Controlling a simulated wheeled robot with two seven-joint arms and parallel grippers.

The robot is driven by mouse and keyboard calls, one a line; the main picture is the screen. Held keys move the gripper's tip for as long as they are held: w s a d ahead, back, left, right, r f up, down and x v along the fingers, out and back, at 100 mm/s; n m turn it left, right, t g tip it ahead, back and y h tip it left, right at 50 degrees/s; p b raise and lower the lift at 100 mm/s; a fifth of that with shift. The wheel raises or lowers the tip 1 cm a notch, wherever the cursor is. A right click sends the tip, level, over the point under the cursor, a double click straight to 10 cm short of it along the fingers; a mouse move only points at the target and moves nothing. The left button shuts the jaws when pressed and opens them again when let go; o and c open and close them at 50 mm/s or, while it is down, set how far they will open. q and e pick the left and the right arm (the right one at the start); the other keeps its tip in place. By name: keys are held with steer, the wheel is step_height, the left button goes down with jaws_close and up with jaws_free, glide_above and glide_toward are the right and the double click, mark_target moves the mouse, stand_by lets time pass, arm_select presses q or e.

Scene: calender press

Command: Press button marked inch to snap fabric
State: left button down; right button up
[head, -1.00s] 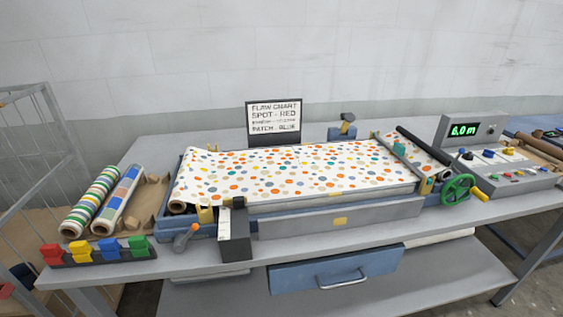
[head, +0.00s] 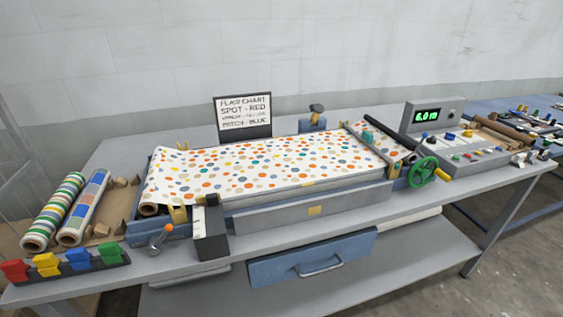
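The spotted fabric (head: 270,165) lies flat across the blue-grey calender bed, with a roll at its left end. A dark roller and a green handwheel (head: 423,171) stand at the bed's right end. The control panel (head: 470,158) sits right of the handwheel, with several small coloured buttons and knobs. Its marks are too small to read, so I cannot tell which button is marked inch. The green display (head: 426,115) above the panel reads 6.0 m. Neither of my grippers is in view.
A flaw chart sign (head: 244,113) stands behind the bed. Two patterned rolls and a rack of red, yellow, blue and green pieces (head: 62,263) are at the left. A blue drawer (head: 312,258) hangs below the grey table. Another blue table (head: 535,120) with small items is at the right.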

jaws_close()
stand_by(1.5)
